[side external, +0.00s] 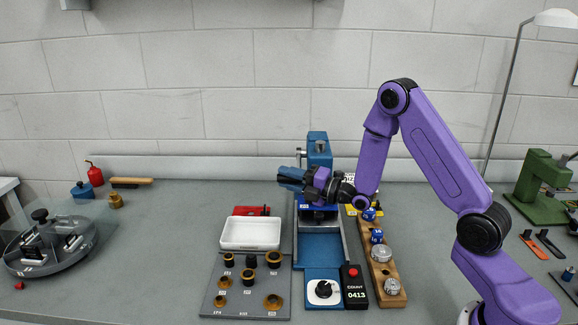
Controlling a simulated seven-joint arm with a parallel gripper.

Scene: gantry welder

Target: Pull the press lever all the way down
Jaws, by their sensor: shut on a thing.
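The blue press (318,145) stands at the back middle of the bench, with its blue base (320,248) reaching toward the front. My gripper (283,179) is at the press's left front side, with its fingers pointing left. It is shut on what appears to be the press lever. The lever itself is mostly hidden behind the fingers, so its exact angle cannot be told. My wrist also covers part of the press's middle.
A white tray (251,247) and a grey board with several rings (222,309) lie left of the press. A counter box (354,298) reading 0413 and a wooden strip with weights (398,300) lie right. A round grey fixture (40,262) stands far left.

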